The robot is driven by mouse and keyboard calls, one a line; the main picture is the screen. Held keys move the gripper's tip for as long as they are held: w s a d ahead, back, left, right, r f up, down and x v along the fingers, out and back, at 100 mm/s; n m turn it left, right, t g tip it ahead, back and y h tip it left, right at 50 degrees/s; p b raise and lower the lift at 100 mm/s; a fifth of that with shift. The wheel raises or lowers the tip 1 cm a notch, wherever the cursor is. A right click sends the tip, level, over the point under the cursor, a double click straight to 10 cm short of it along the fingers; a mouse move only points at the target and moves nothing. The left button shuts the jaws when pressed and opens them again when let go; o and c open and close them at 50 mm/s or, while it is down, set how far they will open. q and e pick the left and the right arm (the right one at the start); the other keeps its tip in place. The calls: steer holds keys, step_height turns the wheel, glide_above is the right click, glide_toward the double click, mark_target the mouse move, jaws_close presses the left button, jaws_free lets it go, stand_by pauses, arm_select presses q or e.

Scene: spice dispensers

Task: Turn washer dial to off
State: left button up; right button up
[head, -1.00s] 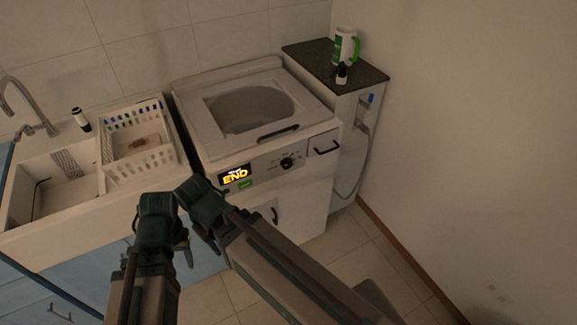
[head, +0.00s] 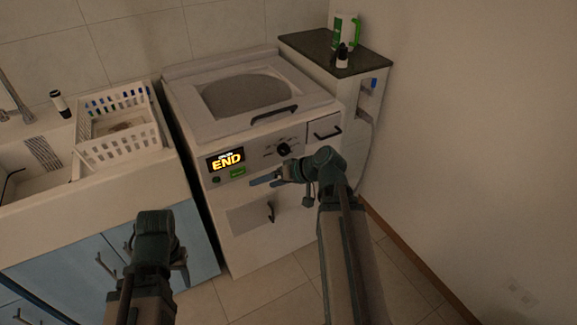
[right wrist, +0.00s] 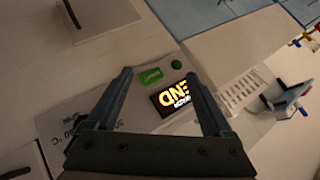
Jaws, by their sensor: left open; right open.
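The white washer (head: 245,205) has a black dial (head: 284,149) on its front panel, with a lit END display (head: 226,160) and a green label (head: 237,172) to its left. My right gripper (head: 282,184) is open and empty in front of the washer, just below the dial in the head view.
A sink counter with a white basket (head: 115,130) and a dark-capped bottle (head: 60,103) stands left of the washer. A dark-topped cabinet (head: 320,50) with a green-and-white container (head: 346,30) stands right. Floor is free at the lower right.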

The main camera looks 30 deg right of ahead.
steer(key=d+m+t+b, duration=0.2)
steer(key=d+t+b, duration=0.1)
steer(key=d, duration=0.6)
steer(key=m+t+h+b, duration=0.2)
steer(key=t+h, duration=0.1)
glide_toward(286, 151)
steer(key=b+x, duration=0.3)
steer(key=x, duration=0.4)
steer(key=shift+w+f, duration=0.15)
steer(key=shift+f, duration=0.05)
arm_select(q)
step_height(286, 151, down, 10)
arm_select(e)
steer(key=shift+w+a+f, duration=0.1)
steer(key=shift+w+a, duration=0.1)
steer(key=shift+w, duration=0.4)
arm_select(q)
steer(key=shift+f+b, duration=0.1)
steer(key=shift+b, duration=0.2)
arm_select(e)
jaws_close()
